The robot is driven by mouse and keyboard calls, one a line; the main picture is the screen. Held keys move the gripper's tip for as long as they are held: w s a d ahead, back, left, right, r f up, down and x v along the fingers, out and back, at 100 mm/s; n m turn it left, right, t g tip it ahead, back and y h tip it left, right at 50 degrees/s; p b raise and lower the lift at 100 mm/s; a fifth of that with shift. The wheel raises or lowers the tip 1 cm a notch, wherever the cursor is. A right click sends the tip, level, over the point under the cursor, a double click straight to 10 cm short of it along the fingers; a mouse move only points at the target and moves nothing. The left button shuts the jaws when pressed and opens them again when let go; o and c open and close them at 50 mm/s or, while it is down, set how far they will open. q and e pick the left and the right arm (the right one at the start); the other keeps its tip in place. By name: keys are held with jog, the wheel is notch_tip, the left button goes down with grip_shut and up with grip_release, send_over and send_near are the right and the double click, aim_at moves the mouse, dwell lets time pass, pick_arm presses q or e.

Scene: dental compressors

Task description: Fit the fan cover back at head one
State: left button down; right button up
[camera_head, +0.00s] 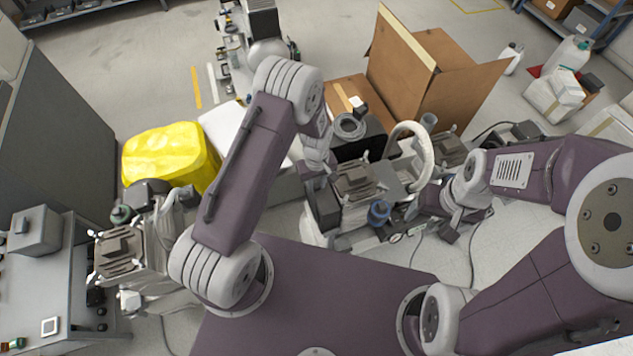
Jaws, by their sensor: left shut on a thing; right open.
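My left arm reaches over the middle compressor, and its gripper (316,170) points down at the left side of a finned compressor head (354,183). It is shut on a small dark part, which I take to be the fan cover; the wrist and the machine hide most of it. I cannot tell whether the part touches the head. My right gripper (442,220) is open, low at the right side of the same compressor. A second finned head (450,150) stands behind, near a pale curved hose (424,150). I cannot read which head is number one.
Another finned machine (118,252) stands at left beside a grey cabinet (38,280). A yellow-covered item (168,155), a dark box with a grey ring (350,126) and an open cardboard box (425,75) stand behind. Cables lie on the floor at right. Clear floor (120,55) lies at far left.

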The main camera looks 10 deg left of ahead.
pick_arm(q)
notch_tip(320, 180, down, 15)
jog(key=b, duration=1.2)
jog(key=shift+f, duration=0.4)
dwell(0.9)
jog(key=c, duration=0.6)
grip_release()
jog(key=shift+r, duration=0.1)
notch_tip(320, 180, up, 7)
jog(key=p, duration=0.6)
